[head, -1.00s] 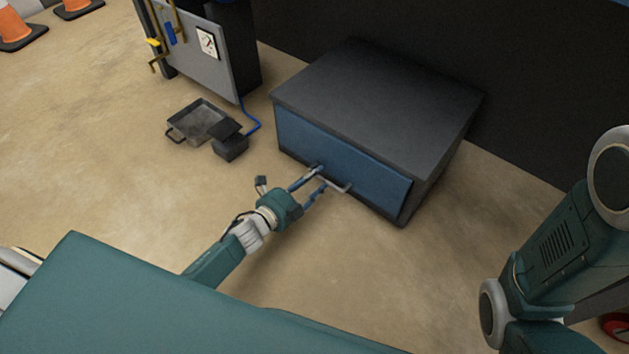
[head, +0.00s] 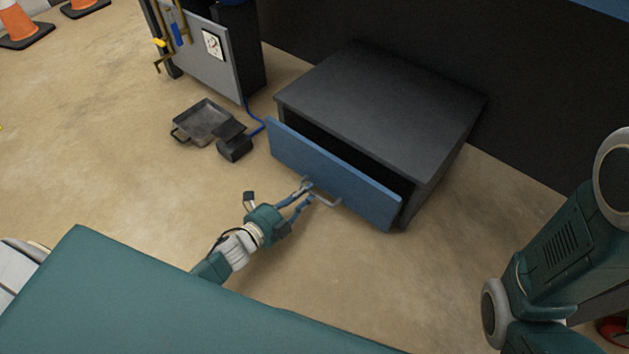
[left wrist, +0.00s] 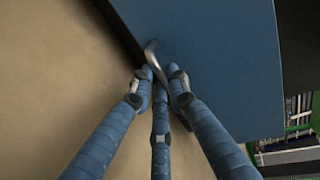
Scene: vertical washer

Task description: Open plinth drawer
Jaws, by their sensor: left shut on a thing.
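The plinth (head: 385,95) is a low dark grey box on the floor. Its blue drawer front (head: 345,185) stands out from the box, with a dark gap behind its top edge, so the drawer is partly open. A grey bar handle (head: 326,201) sits on the drawer front. My left gripper (head: 308,192) is shut on the handle, near its left end. In the left wrist view, the blue fingers (left wrist: 160,85) close around the curved handle (left wrist: 152,58) beside the blue front (left wrist: 215,60). My right gripper is not in view. The drawer's inside is mostly hidden.
Orange cones (head: 25,20) are far left. The floor before the drawer is clear.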

